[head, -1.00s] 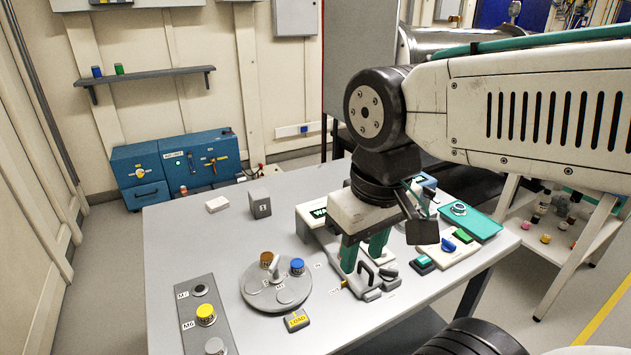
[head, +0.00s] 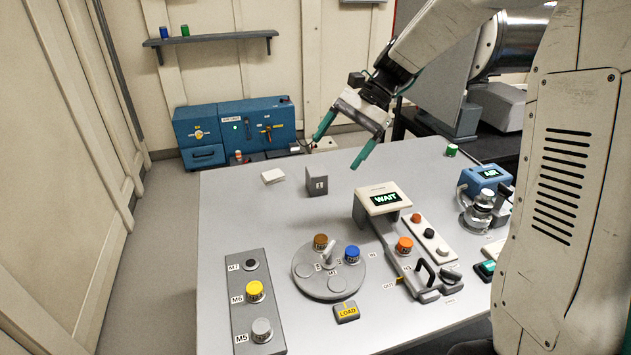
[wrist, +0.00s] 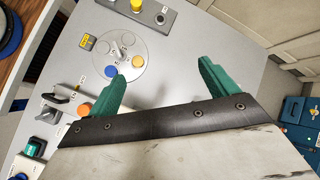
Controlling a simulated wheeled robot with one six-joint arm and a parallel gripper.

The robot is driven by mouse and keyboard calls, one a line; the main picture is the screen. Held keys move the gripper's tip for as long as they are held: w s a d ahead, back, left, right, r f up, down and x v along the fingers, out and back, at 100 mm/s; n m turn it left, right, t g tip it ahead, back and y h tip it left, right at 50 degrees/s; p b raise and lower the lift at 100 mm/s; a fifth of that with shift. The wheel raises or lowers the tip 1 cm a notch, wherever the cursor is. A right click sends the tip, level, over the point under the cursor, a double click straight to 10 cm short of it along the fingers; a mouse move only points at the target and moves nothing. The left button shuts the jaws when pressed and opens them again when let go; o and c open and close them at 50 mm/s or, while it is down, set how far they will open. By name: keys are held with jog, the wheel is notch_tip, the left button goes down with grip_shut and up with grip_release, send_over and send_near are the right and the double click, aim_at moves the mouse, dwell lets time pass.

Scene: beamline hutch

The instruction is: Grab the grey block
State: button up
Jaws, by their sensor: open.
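The grey block (head: 317,183), with a small label on its front, stands upright on the grey table (head: 225,205), towards its back. My gripper (head: 338,153) is open and empty. In the head view its teal fingers hang above and behind the block, apart from it. The fingers also show in the wrist view (wrist: 163,72), spread wide with bare table between them. I cannot make out the block in the wrist view.
A white piece (head: 273,176) lies left of the block. In front are a round turntable (head: 301,262) with coloured caps and a grey strip (head: 243,285) with knobs. The table's back left is mostly clear.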

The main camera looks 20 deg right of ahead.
jog(key=w+d+f+m+y, duration=0.35)
jog(key=w+f, duration=0.45)
jog(key=w, duration=0.3)
jog(key=m+t+y, duration=0.2)
jog(key=m, duration=0.2)
send_near(308, 180)
jog(key=shift+s+a+r, duration=0.25)
jog(key=shift+s+a, duration=0.15)
jog(key=shift+a, duration=0.35)
jog(key=shift+w+d+f+m, duration=0.25)
jog(key=shift+f+m, duration=0.1)
jog(key=shift+f, duration=0.15)
jog(key=shift+w+x, duration=0.2)
jog(key=shift+x, duration=1.75)
jog(key=shift+w+x, duration=0.2)
jog(key=shift+x, duration=1.75)
jog(key=c, duration=1.2)
